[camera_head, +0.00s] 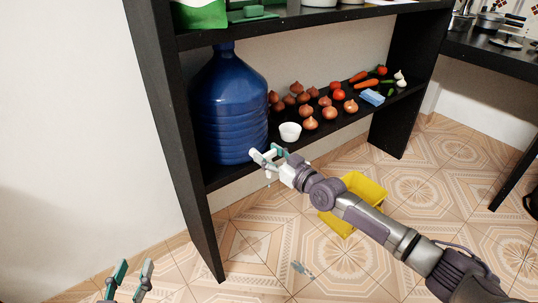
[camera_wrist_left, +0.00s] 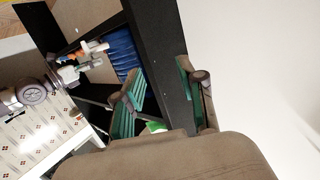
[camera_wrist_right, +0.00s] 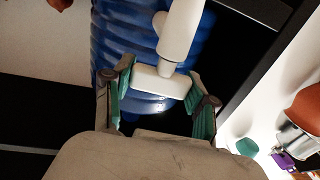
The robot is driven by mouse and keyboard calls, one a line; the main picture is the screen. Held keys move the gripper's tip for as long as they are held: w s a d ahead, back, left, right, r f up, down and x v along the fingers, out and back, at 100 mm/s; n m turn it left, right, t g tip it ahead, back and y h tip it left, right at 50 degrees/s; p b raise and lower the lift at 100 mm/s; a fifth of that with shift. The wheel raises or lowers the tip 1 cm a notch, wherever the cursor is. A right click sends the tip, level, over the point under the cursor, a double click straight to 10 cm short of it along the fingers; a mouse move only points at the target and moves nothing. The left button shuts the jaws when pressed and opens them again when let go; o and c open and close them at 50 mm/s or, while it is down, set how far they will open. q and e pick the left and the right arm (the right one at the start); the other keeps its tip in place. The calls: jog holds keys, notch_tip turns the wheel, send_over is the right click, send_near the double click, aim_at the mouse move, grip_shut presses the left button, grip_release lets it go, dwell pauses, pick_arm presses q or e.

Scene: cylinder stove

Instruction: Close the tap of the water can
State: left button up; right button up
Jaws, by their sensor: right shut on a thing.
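The blue water can (camera_head: 228,105) stands upright on the lower shelf of the black rack in the head view. Its white tap (camera_wrist_right: 180,35) sticks out in the right wrist view, with a white crosswise handle (camera_wrist_right: 160,84). My right gripper (camera_head: 272,157) is at the tap, low on the can's front. In the right wrist view its teal fingers lie at both ends of the handle, shut on it. My left gripper (camera_head: 131,280) is open and empty, low at the bottom left of the head view, away from the can.
A small white bowl (camera_head: 290,131) stands on the shelf just behind my right gripper. Onions, tomatoes and other vegetables lie further right, with a blue sponge (camera_head: 372,97). A yellow crate (camera_head: 352,198) stands on the tiled floor under my right arm. The rack's black upright (camera_head: 176,150) is left of the can.

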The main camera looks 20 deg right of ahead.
jog(key=r+h+p, duration=0.1)
jog(key=p, duration=0.3)
jog(key=shift+w+d+m+t, duration=0.1)
jog(key=shift+m+t, duration=0.2)
jog(key=shift+m, duration=0.1)
jog(key=h+p, duration=0.1)
jog(key=p, duration=0.2)
jog(key=shift+f+m, duration=0.2)
jog(key=shift+m, duration=0.1)
jog(key=shift+f, duration=0.15)
jog(key=o, duration=1.2)
pick_arm(q)
jog(key=s+a+f+g+y, duration=0.1)
jog(key=s+a+f+g, duration=0.2)
jog(key=s+f+g, duration=0.3)
jog(key=s+a+f+g+y, duration=0.2)
jog(key=s+a+f+g, duration=0.1)
jog(key=s+f+g, duration=0.3)
jog(key=s+f, duration=0.1)
jog(key=s, duration=0.1)
jog(key=shift+s+n+g, duration=0.3)
jog(key=shift+s, duration=0.1)
pick_arm(e)
jog(key=shift+f, duration=0.1)
jog(key=shift+s, duration=0.2)
jog(key=shift+s+f, duration=0.1)
jog(key=shift+s, duration=0.2)
jog(key=v, duration=1.1)
jog(key=shift+d, duration=0.1)
